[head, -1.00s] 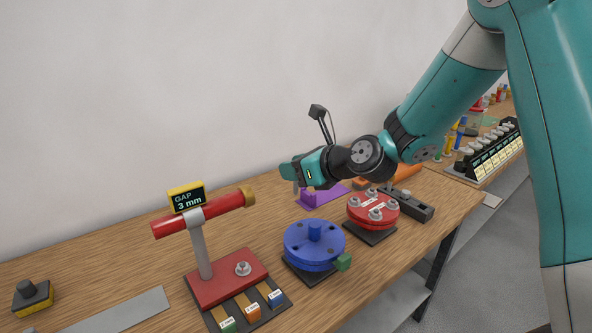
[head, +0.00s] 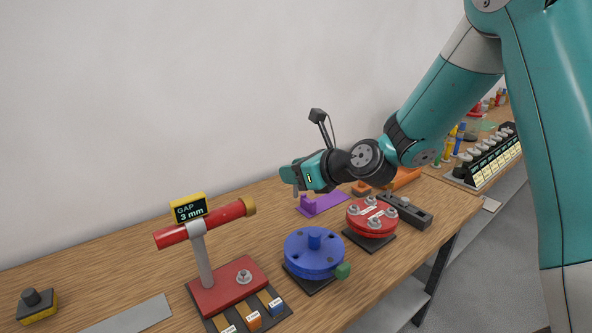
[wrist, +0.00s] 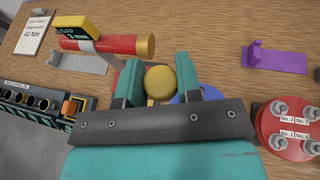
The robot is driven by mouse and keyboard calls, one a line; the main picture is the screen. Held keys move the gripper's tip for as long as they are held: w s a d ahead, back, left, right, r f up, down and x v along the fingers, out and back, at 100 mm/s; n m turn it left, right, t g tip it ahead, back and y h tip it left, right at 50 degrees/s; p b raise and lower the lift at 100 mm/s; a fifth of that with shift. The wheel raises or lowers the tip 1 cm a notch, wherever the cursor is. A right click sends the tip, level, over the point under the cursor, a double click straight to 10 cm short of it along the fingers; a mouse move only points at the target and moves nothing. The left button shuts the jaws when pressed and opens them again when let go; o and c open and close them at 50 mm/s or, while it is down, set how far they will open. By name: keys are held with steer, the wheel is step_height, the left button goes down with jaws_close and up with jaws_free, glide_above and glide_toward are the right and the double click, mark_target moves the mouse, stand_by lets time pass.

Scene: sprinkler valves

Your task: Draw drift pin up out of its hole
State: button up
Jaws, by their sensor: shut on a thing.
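My gripper (head: 291,178) is above the bench, up and to the left of the blue round flange (head: 314,257) in the head view. In the wrist view its two teal fingers (wrist: 158,82) are closed on the sides of a round yellow head, which I take to be the drift pin (wrist: 160,84). The pin's shank is hidden below the head in that view. In the head view a short grey piece shows under the fingers, with a visible gap down to the blue flange. Blue flange parts show behind the fingers in the wrist view.
A red flange (head: 371,219) with several bolts is at the right. A purple holder (head: 320,204) lies behind. Bare wood shows at the left.

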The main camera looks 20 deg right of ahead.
steer(key=shift+r+p, duration=3.9)
steer(key=shift+p, duration=0.25)
steer(key=shift+f, duration=0.1)
